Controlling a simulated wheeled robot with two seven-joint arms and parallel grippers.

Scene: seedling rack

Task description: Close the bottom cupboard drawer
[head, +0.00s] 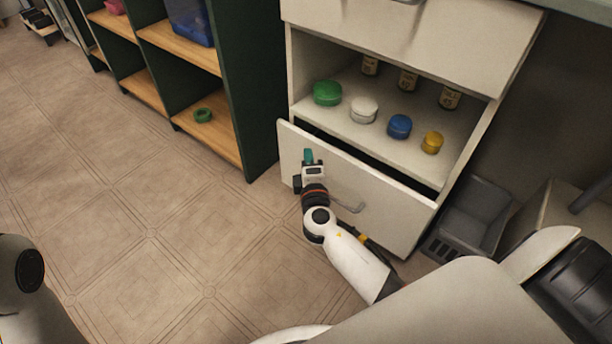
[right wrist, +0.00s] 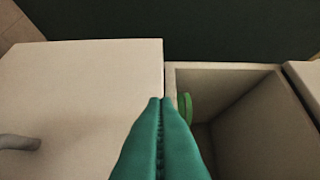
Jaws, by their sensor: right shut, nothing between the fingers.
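The bottom drawer (head: 390,208) of the white cupboard stands partly open. Its front sits out from the cupboard, with a dark gap along its top edge. Its grey bar handle (head: 350,205) is on the front, and a handle also shows in the right wrist view (right wrist: 20,142). My right gripper (head: 308,157) is shut and empty, its green fingertips at the upper left part of the drawer front. I cannot tell whether they touch it. In the right wrist view the shut fingers (right wrist: 160,105) overlap the edge of the white front panel (right wrist: 80,90). My left gripper is not seen.
A dark green shelf unit (head: 240,80) stands left. A grey crate (head: 478,215) is right. Floor in front is clear.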

